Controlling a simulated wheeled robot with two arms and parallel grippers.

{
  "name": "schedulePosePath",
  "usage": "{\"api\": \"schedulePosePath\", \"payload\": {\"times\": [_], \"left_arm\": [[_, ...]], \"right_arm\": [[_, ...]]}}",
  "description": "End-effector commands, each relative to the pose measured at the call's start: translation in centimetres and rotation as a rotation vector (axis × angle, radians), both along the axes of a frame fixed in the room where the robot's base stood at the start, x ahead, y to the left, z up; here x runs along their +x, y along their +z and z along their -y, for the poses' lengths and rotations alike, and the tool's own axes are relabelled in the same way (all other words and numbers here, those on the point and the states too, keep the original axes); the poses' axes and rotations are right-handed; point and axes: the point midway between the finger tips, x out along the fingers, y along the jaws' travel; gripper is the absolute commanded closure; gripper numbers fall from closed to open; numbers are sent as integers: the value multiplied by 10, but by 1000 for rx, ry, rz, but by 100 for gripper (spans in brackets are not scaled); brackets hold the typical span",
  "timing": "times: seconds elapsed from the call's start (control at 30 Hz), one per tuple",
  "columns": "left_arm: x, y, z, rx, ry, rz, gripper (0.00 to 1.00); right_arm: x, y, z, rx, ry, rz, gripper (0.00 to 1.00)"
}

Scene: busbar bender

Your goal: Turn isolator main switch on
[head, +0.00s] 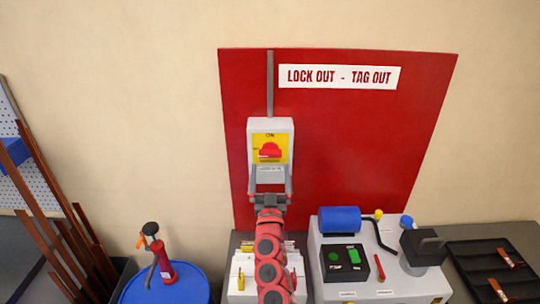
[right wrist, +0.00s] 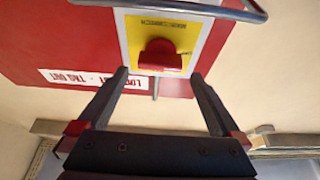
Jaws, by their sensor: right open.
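The isolator main switch is a light grey box (head: 285,127) on the red wall board, with a yellow plate and a red knob (head: 269,150). "ON" is printed above the knob; I cannot tell the knob's exact setting. My right gripper (head: 270,178) is in front of the lower part of the box, just below the knob, open and empty. In the right wrist view, which is turned upside down, the red knob (right wrist: 159,55) lies beyond and between the two spread fingertips (right wrist: 158,77), apart from them. My left gripper is not in view.
The red lock out - tag out board (head: 400,130) is on the wall. Below it stand a bench machine with a blue cylinder (head: 340,219) and a black button box (head: 345,262). A blue drum (head: 190,285) stands left, a black tray (head: 480,258) right.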

Motion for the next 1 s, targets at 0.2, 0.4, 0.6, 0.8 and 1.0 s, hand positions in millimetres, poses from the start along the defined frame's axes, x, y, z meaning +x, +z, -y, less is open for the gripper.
{"api": "schedulePosePath", "payload": {"times": [0.2, 0.4, 0.6, 0.8, 1.0], "left_arm": [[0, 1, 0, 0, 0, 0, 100], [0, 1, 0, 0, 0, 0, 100], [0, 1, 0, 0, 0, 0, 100], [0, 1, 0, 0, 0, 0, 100], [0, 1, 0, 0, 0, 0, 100]], "right_arm": [[31, 13, -3, -3, 4, 0, 0], [43, 17, -1, -1, 2, -1, 0], [45, 18, 0, 1, 1, -1, 0], [45, 18, 0, 1, 1, -1, 16], [45, 18, 0, 0, 1, -1, 52]]}}
